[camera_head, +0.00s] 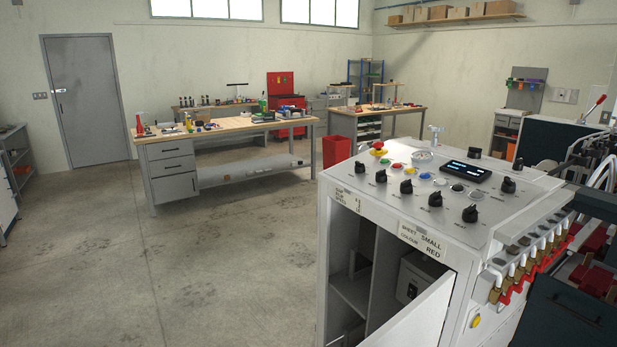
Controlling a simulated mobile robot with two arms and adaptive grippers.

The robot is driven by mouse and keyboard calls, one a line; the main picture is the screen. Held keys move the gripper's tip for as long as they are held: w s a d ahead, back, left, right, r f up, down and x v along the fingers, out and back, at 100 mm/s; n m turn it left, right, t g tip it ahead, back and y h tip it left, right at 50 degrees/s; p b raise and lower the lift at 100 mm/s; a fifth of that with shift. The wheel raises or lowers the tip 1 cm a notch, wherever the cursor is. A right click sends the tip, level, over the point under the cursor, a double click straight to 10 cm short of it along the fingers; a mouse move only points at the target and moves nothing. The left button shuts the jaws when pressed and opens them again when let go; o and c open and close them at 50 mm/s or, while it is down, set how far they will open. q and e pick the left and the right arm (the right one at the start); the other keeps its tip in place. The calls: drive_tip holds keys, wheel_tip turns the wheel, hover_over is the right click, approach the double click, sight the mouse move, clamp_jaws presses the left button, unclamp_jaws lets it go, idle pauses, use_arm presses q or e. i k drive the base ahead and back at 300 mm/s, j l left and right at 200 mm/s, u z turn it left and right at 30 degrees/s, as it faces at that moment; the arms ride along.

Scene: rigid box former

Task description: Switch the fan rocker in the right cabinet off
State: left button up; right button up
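A white machine cabinet (458,263) stands at the right, with a control panel on its sloped top. Its front door (418,316) is swung open toward the lower middle. Inside, an upright divider splits the space, with a shelf (350,293) on the left side. On the right side sits a grey box (418,270) with a small dark rectangle (411,291) on its face. This may be the fan rocker, but it is too small to tell, and its on or off position cannot be read. The door hides the lower part. Neither of my grippers is in view.
The panel carries several black knobs, coloured buttons, a red-and-yellow stop button (378,149) and a display (465,171). A row of red and brass fittings (530,265) runs along the cabinet's right side. The floor (220,270) left of it is clear. A workbench (225,130) stands behind.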

sight(411, 291)
drive_tip(key=i+j+z, duration=0.15)
drive_tip(key=z, duration=0.2)
drive_tip(key=i+j+z, duration=0.15)
drive_tip(key=j+z, duration=0.55)
drive_tip(key=i+j+z, duration=0.1)
drive_tip(key=j+z, duration=0.25)
